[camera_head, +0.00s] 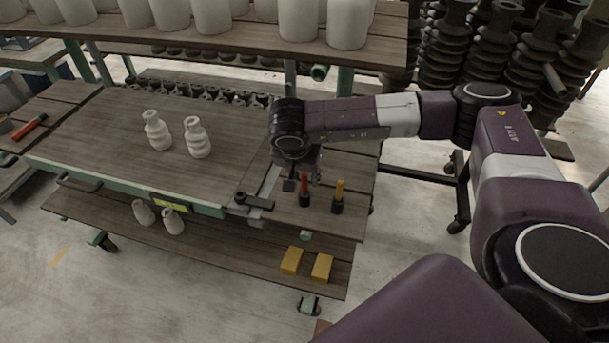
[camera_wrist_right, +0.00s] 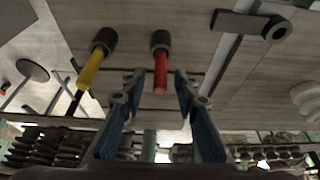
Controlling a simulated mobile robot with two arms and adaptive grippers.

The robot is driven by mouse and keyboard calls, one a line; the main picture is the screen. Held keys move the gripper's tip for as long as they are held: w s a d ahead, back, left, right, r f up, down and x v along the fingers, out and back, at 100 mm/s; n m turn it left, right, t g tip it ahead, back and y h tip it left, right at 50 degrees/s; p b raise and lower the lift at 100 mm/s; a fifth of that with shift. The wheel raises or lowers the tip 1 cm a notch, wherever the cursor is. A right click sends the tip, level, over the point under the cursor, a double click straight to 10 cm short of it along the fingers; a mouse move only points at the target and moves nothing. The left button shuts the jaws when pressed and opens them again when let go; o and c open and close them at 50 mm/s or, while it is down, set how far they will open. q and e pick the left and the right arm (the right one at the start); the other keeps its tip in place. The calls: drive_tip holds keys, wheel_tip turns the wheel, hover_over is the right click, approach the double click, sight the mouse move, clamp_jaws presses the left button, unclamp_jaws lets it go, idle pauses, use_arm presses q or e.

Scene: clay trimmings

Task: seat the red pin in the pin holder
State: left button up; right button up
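The red pin (camera_head: 304,182) stands upright at the right end of the workbench, its lower end at a dark round cup (camera_head: 304,200) that looks like a holder. How deep it sits is hidden. The red pin (camera_wrist_right: 160,74) and its dark cup (camera_wrist_right: 160,41) also show in the wrist view. My right gripper (camera_head: 303,178) is above the cup, pointing down. In the wrist view its fingers (camera_wrist_right: 159,80) are spread, with the red pin seen between them and a gap on each side. I cannot tell contact or depth. My left gripper is not in view.
A yellow pin (camera_head: 339,189) stands in a similar dark cup (camera_head: 337,207) close to the right. A dark metal bar (camera_head: 256,201) lies left of the red pin. Two white bottles (camera_head: 158,131) (camera_head: 197,139) stand farther left. Yellow blocks (camera_head: 291,260) lie on the lower shelf.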

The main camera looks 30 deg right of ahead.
drive_tip(key=shift+r, duration=0.15)
drive_tip(key=shift+r+p, duration=0.2)
drive_tip(key=shift+p, duration=0.1)
drive_tip(key=b+v, duration=0.4)
drive_tip(key=v, duration=0.7)
drive_tip(key=shift+a+r, duration=0.15)
drive_tip(key=shift+r, duration=0.15)
drive_tip(key=shift+s, duration=0.1)
